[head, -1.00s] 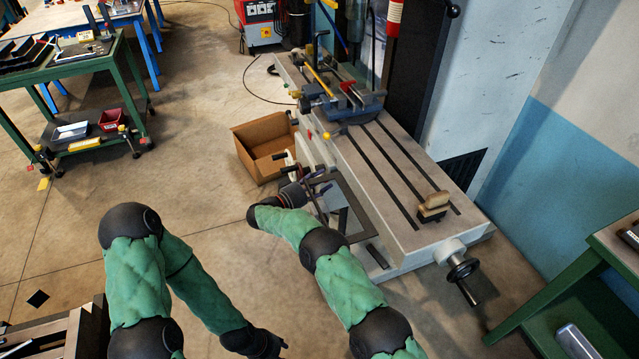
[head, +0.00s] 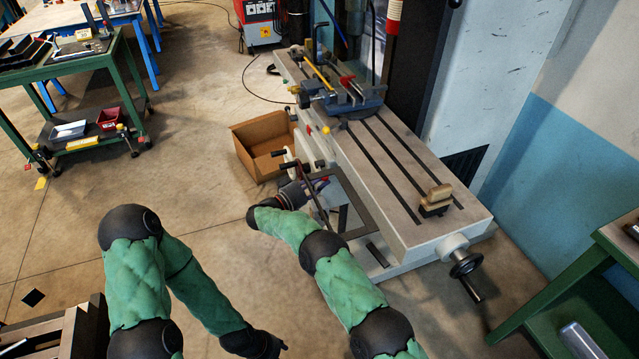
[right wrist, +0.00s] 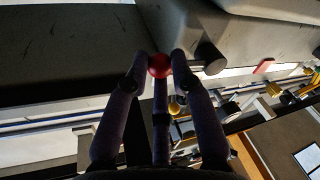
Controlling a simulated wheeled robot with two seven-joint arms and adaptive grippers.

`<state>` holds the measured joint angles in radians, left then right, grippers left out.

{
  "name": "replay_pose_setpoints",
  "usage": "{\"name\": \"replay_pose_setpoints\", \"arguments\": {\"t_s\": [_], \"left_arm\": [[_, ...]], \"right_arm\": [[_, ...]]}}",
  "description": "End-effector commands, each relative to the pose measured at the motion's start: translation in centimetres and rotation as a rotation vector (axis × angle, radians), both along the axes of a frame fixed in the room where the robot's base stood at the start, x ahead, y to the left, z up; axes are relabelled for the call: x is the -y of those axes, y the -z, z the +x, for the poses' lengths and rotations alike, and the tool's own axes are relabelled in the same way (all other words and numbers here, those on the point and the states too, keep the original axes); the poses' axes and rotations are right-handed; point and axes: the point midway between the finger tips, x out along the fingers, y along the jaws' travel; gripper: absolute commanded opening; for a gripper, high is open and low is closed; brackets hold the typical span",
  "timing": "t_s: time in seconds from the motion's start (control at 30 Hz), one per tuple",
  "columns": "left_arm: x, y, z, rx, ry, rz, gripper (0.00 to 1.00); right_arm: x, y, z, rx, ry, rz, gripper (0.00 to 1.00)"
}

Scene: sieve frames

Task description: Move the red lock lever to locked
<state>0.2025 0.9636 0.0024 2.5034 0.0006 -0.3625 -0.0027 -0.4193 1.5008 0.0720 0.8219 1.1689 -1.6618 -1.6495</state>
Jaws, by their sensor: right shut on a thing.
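In the right wrist view a red ball knob (right wrist: 159,66) sits between the fingertips of my right gripper (right wrist: 160,70), which is shut on it. It looks like the end of the red lock lever; the lever's shaft and its locked mark cannot be made out.
A dark slanting rod (head: 312,197) is close beside my right gripper. A cardboard box (head: 264,143) stands on the floor beyond it. A vise (head: 345,100) and a wooden brush (head: 436,198) are on the machine table.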

Motion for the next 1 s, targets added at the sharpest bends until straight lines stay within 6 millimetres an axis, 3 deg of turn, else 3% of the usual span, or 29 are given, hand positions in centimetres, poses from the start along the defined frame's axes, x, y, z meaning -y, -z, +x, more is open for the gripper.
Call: {"name": "replay_pose_setpoints", "arguments": {"t_s": [0.03, 0.23, 0.6, 1.0], "left_arm": [[0.0, 1.2, 0.0, 0.000, 0.000, 0.000, 0.40], [0.0, 3.0, 0.0, 0.000, 0.000, 0.000, 0.40], [0.0, 3.2, 0.0, 0.000, 0.000, 0.000, 0.40], [0.0, 3.2, 0.0, 0.000, 0.000, 0.000, 0.40]], "right_arm": [[-0.1, 0.6, 0.1, 0.039, -0.005, 0.011, 0.00], [-0.2, 1.6, 0.3, 0.184, -0.005, 0.059, 0.00], [-0.3, 2.5, 0.7, 0.370, -0.005, 0.120, 0.00], [-0.4, 2.5, 0.9, 0.420, -0.007, 0.136, 0.00]]}}
